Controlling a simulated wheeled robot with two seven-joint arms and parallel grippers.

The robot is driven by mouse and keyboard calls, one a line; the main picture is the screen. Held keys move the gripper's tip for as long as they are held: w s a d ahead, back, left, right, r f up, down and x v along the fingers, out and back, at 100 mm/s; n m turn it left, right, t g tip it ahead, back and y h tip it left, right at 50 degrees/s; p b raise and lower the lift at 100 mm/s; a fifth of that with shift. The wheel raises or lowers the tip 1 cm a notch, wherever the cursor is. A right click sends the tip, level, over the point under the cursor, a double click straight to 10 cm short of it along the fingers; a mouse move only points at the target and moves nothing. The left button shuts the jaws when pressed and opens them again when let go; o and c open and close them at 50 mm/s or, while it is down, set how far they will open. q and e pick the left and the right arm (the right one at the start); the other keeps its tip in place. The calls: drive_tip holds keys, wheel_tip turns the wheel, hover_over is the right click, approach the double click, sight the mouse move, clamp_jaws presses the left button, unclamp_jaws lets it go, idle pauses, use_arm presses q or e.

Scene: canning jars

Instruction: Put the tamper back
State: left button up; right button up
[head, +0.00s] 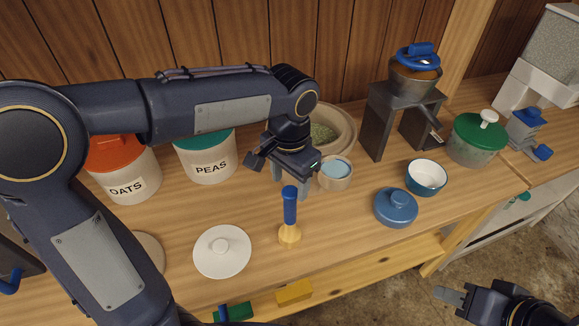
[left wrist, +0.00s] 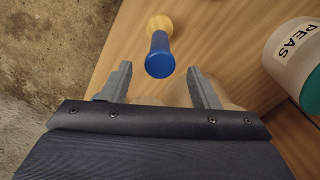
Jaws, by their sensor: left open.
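The tamper (head: 289,215) has a blue handle and a pale yellow wooden foot. It stands upright on the wooden table near the front edge. My left gripper (head: 291,188) is open and empty just behind the top of the handle. In the left wrist view the tamper (left wrist: 159,56) lies just beyond the gap between the fingertips of my left gripper (left wrist: 160,76), apart from both. My right gripper (head: 451,296) is low at the right, off the table; its jaw opening is unclear.
A white lid (head: 222,251) lies left of the tamper. The oats canister (head: 127,178) and peas canister (head: 207,160) stand behind my left arm. A small cup (head: 335,176), blue lid (head: 396,208), blue bowl (head: 426,178) and metal stand (head: 378,122) are to the right.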

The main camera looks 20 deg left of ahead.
use_arm(q)
wheel_tip(320, 180, up, 4)
drive_tip(key=shift+f, duration=0.1)
drive_tip(key=shift+s+a, duration=0.2)
drive_tip(key=shift+a, duration=0.15)
drive_tip(key=s+a+f+n+t+h, duration=0.2)
drive_tip(key=s+a+n, duration=0.1)
drive_tip(key=s, duration=0.5)
drive_tip(key=s+a+f+n+t+h, duration=0.1)
drive_tip(key=s+a+f+n+t, duration=0.1)
drive_tip(key=s, duration=0.5)
drive_tip(key=a+n+t, duration=0.1)
drive_tip(key=a+n, duration=0.1)
drive_tip(key=a, duration=0.1)
drive_tip(key=shift+s+a+f+n+t+h, duration=0.25)
drive_tip(key=shift+s+f+n+t+h, duration=0.05)
drive_tip(key=shift+s+f+h, duration=0.1)
